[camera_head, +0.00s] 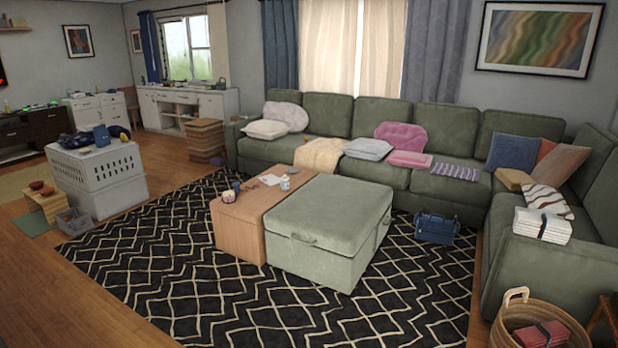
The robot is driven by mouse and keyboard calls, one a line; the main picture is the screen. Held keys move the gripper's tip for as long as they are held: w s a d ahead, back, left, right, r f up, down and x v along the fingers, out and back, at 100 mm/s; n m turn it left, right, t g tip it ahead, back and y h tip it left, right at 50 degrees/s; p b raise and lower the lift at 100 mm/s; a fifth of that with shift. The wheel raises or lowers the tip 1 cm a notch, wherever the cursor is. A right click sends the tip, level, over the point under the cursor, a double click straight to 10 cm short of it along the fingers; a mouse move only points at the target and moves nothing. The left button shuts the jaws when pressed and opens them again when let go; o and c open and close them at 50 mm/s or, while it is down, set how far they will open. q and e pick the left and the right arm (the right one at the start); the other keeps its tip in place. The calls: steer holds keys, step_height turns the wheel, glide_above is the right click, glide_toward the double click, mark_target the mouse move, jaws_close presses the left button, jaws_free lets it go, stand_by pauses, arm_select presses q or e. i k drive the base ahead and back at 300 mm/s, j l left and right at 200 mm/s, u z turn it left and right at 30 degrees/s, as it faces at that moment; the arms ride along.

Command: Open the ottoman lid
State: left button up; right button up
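The green fabric ottoman (325,262) stands on the patterned rug near the middle of the view. Its padded lid (335,211) lies flat and closed on top. A small strap handle (304,239) shows on the front side, just below the lid. Neither of my grippers is in view.
A wooden chest (237,230) with a mug and small items on top stands against the ottoman's left side. The green sectional (440,183) runs behind and to the right. A blue bag (436,229) sits right of the ottoman. The rug (200,300) in front is clear.

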mark_target(341, 226)
steer(key=i+l, duration=0.2)
steer(key=i, duration=0.35)
steer(key=i+l, duration=0.15)
steer(key=i, duration=0.4)
steer(key=i+l+z, duration=0.1)
steer(key=i, duration=0.45)
steer(key=l, duration=0.1)
